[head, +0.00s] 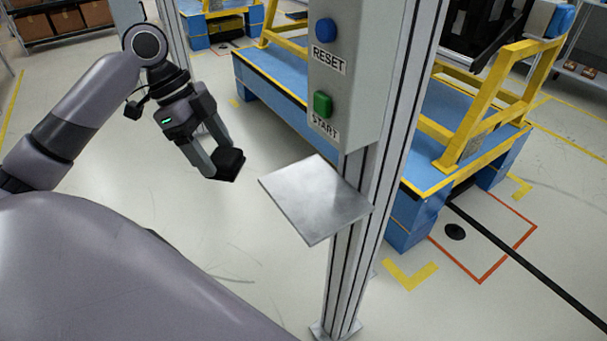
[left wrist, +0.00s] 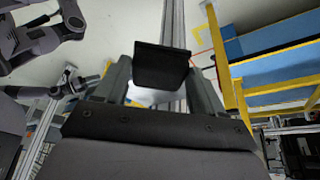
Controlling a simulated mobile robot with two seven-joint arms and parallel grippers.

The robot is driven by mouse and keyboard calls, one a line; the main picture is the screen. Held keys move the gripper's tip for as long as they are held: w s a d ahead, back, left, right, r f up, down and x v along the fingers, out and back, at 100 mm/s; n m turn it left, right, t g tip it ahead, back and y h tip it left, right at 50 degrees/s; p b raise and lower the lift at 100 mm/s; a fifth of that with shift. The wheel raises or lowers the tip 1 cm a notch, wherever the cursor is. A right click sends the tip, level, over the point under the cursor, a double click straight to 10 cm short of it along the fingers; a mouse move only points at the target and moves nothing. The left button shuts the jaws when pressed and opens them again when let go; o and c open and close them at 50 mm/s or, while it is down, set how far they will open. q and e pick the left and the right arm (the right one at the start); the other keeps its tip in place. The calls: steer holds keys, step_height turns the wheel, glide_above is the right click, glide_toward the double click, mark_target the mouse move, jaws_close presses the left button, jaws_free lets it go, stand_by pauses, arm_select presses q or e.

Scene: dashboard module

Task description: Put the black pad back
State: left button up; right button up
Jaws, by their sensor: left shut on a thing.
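My left gripper (head: 222,164) is shut on the black pad (head: 231,162), a small dark block at its fingertips. It holds the pad in the air, to the left of the bare metal plate (head: 316,198) and apart from it in the picture. The left wrist view shows the pad (left wrist: 161,66) between the two fingers, with its broad dark face toward the camera. Part of a bright surface shows behind it, mostly hidden. The plate is fixed to an upright metal post, and nothing lies on it. My right gripper cannot be made out.
A grey control box (head: 345,75) with a blue RESET button (head: 326,30) and a green START button (head: 322,103) hangs above the plate. The metal post (head: 349,265) stands below. Blue and yellow racks (head: 280,85) stand behind. Floor left of the post is clear.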

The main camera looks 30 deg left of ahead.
arm_select(q)
steer(key=w+d, duration=0.1)
steer(key=d, duration=0.3)
steer(key=w+d+p, duration=0.1)
steer(key=w+d, duration=0.1)
steer(key=d, duration=0.3)
steer(key=w+d+p, duration=0.1)
steer(key=w+d, duration=0.1)
steer(key=d, duration=0.3)
steer(key=shift+w, duration=0.25)
step_height(320, 180, down, 4)
steer(key=shift+r+b, duration=0.2)
steer(key=shift+b, duration=0.2)
steer(key=o, duration=1)
steer(key=p+v, duration=0.1)
steer(key=v, duration=1.1)
steer(key=shift+p, duration=0.4)
